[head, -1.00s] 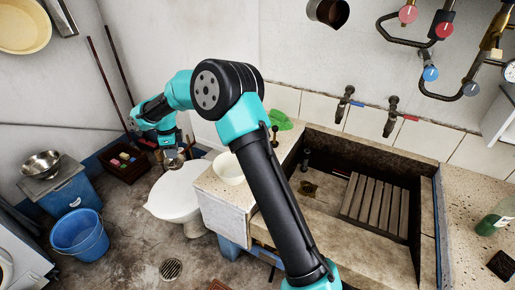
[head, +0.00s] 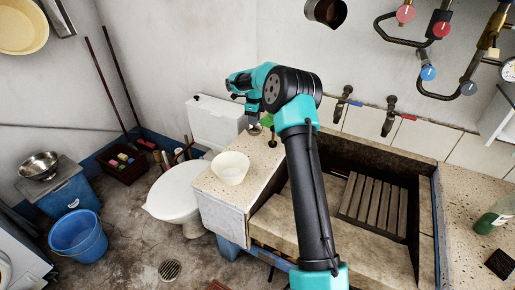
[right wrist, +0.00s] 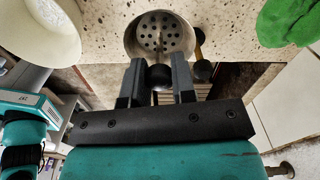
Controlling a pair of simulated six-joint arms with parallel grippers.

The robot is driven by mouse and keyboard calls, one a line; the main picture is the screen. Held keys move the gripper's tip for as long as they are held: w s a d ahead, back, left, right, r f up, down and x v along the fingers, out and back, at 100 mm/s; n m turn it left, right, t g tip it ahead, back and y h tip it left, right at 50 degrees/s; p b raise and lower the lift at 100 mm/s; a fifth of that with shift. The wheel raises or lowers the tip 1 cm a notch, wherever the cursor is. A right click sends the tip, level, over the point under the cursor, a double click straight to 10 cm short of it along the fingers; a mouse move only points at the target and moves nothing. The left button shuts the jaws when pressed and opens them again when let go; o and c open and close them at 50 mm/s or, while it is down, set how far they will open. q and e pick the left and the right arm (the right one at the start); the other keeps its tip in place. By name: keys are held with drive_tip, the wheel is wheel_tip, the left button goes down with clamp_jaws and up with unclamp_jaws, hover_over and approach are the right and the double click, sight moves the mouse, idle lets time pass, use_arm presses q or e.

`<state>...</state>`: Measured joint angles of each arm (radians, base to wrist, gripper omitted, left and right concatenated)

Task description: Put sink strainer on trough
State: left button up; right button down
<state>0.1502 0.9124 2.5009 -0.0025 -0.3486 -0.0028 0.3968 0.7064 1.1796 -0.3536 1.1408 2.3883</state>
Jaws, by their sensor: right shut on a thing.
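The metal sink strainer (head: 255,130), a round cup with holes and a dark knob, hangs from my right gripper (head: 252,118) over the back of the speckled counter. In the right wrist view the strainer (right wrist: 160,32) is just beyond the fingers, and the gripper (right wrist: 160,75) is shut on its black knob. The stone trough (head: 375,260) is to the right of the gripper in the head view. My own arm hides the trough's left part. My left gripper is not in view.
A white bowl (head: 231,168) stands on the counter (head: 222,192) left of the trough. A green cloth (right wrist: 288,22) lies near the strainer. A slatted wooden rack (head: 371,207) sits in the trough. Two taps (head: 390,115) project above it. A green bottle (head: 494,219) stands at right.

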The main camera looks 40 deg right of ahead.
drive_tip(key=shift+s+d, duration=0.15)
drive_tip(key=shift+d, duration=0.15)
drive_tip(key=shift+f, duration=0.1)
drive_tip(key=shift+f, duration=2.4)
drive_tip(key=shift+f, duration=0.1)
drive_tip(key=shift+f, duration=2.4)
drive_tip(key=c, duration=0.9)
unclamp_jaws()
drive_tip(key=shift+f, duration=0.15)
drive_tip(key=shift+c, duration=0.2)
